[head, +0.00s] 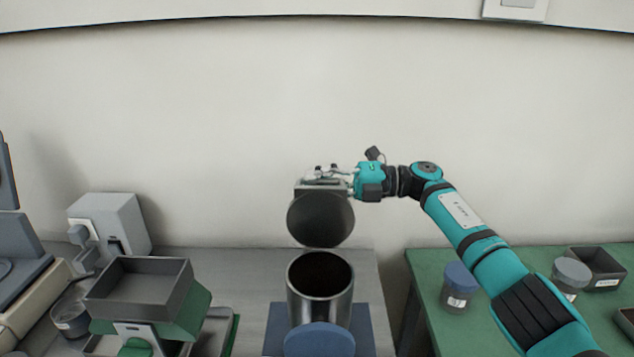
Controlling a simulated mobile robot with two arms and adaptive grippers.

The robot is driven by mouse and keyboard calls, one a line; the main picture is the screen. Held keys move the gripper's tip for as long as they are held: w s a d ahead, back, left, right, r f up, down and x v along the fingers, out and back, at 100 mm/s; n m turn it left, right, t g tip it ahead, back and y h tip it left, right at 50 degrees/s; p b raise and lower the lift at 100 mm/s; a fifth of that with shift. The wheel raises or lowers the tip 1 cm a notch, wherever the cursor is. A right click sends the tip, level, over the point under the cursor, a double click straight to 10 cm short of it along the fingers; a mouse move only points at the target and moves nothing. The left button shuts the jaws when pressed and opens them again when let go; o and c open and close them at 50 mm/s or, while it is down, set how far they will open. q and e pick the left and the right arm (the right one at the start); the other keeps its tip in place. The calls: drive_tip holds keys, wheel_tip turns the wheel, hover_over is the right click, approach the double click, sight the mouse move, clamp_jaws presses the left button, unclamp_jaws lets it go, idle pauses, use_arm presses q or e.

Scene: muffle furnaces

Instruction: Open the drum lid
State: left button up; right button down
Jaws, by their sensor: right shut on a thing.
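The drum (320,297) is a shiny metal cylinder standing upright on the grey table, with its round mouth open and dark inside. Its lid (320,221) is a dark round disc, raised steeply above the back of the drum's rim with its face toward me. I cannot tell whether a hinge joins them. My right gripper (325,177) reaches in from the right and is shut on the lid at its upper edge. The fingertips are small and partly hidden there. My left gripper is not in view.
A blue disc (320,340) is in front of the drum, above a blue mat (362,328). A grey tray (140,290) on a green-and-grey stand is to the left. Lidded jars (458,287) and dark trays (595,268) stand on the green table at right.

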drive_tip(key=shift+f, duration=0.1)
idle(0.3)
drive_tip(key=c, duration=1.6)
unclamp_jaws()
drive_tip(key=d, duration=1.2)
drive_tip(key=shift+w+d, duration=0.1)
